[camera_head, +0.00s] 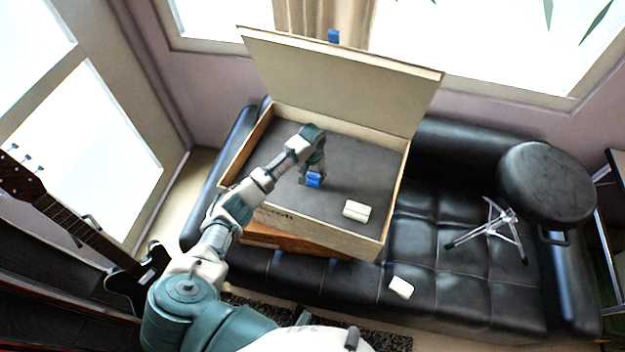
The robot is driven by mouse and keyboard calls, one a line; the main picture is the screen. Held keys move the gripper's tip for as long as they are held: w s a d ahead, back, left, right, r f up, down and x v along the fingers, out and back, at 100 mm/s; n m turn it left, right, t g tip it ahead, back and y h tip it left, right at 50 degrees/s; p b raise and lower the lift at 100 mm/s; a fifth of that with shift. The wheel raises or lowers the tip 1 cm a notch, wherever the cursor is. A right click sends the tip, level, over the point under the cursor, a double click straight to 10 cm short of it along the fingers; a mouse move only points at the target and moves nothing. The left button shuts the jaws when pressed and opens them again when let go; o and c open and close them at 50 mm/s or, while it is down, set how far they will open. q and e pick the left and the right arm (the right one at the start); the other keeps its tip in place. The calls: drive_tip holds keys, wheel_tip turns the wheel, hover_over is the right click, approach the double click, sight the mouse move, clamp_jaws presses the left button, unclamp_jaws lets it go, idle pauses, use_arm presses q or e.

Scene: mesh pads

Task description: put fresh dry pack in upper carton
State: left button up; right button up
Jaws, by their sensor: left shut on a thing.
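The upper carton (397,215) is a large, shallow cardboard box with a dark grey inside, its lid (340,80) standing open at the back. My left gripper (314,172) reaches over the carton's front left and points down inside its walls. It is shut on a small blue pack (314,181); I cannot tell whether the pack touches the carton floor. A white pack (356,210) lies in the carton's front right. Another white pack (401,287) lies on the black sofa, outside the carton. Which pack is the fresh dry one cannot be told. My right gripper is out of view.
A brown lower box (290,242) is under the carton on the black sofa (455,290). A guitar (85,235) leans at the left. A blue item (333,36) shows behind the lid.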

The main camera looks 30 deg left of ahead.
use_arm(q)
drive_tip(key=shift+d+f, duration=0.2)
drive_tip(key=shift+f, duration=0.6)
drive_tip(key=shift+d+f, duration=0.15)
drive_tip(key=shift+f, duration=0.05)
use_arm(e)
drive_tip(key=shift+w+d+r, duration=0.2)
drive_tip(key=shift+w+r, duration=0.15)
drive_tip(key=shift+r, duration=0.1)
use_arm(q)
drive_tip(key=shift+f, duration=0.1)
drive_tip(key=o, duration=1)
drive_tip(key=shift+a, duration=0.25)
drive_tip(key=shift+o, duration=0.7)
drive_tip(key=shift+a+f, duration=0.1)
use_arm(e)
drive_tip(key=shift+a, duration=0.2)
